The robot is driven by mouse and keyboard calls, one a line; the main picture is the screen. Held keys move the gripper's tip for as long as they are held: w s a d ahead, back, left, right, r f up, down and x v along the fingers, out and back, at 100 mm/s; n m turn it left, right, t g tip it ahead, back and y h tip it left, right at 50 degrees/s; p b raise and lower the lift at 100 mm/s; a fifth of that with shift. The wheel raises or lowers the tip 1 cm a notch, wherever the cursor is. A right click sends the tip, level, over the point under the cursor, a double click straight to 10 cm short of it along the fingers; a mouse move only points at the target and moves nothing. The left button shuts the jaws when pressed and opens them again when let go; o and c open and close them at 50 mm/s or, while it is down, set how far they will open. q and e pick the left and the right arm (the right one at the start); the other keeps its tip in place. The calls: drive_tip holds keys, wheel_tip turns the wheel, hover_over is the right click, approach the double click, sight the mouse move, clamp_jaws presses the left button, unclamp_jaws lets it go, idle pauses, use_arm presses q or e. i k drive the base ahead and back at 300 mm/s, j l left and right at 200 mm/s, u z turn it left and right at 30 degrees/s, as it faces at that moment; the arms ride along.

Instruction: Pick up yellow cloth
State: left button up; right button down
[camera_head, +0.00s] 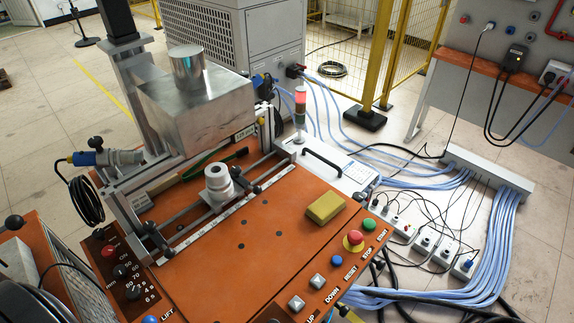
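The yellow cloth (325,207) looks like a small folded, block-shaped pad. It lies flat on the orange top of the induction heater table (285,235), near its right edge. It is above and left of the red emergency stop button (353,240) and left of the green button (369,224). Nothing touches it from above. Neither of my grippers shows in the head view.
A white cylindrical part (217,180) stands on the rails left of the cloth. A red-topped signal lamp (300,106) and a white control box (325,165) stand behind it. Blue cables (480,245) and power strips lie on the floor at right. The table around the cloth is clear.

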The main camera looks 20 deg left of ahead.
sight(323, 209)
drive_tip(key=k+l, duration=0.15)
drive_tip(key=l, duration=0.2)
drive_tip(key=k+l, duration=0.1)
drive_tip(key=l, duration=0.25)
drive_tip(key=k+l, duration=0.15)
drive_tip(key=l, duration=0.15)
drive_tip(key=k+l, duration=0.15)
drive_tip(key=l, duration=0.2)
